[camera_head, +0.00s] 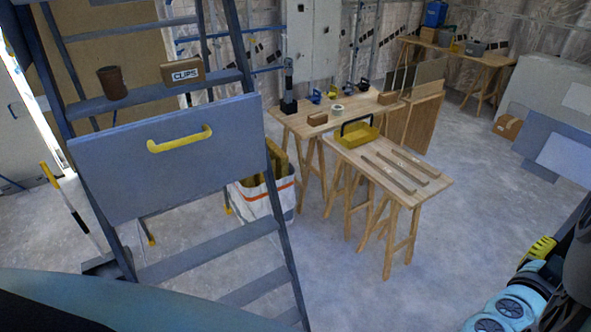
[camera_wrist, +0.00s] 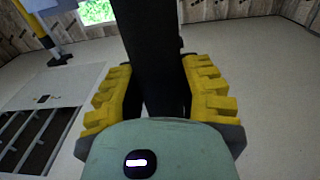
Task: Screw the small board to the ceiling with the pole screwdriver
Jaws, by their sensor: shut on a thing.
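My gripper (camera_wrist: 162,85) has its yellow fingers on both sides of a thick dark pole (camera_wrist: 150,40) and is shut on it. The pole runs toward the top of the wrist view. Its tip is hidden, so I cannot tell if it is the screwdriver. In the head view my gripper (camera_head: 538,252) shows only partly, at the right edge. A pale panel (camera_wrist: 65,85) lies left in the wrist view, beside dark slatted openings (camera_wrist: 35,135). I cannot tell if it is the small board. No screw is visible.
A ladder (camera_head: 205,245) with a blue-grey board (camera_head: 110,170) stands at left. A yellow-and-black pole (camera_head: 62,195) is beside it. A bench (camera_head: 430,180) with strips and a yellow tray (camera_head: 365,145) stands in the middle. Floor (camera_head: 380,305) nearer me is clear.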

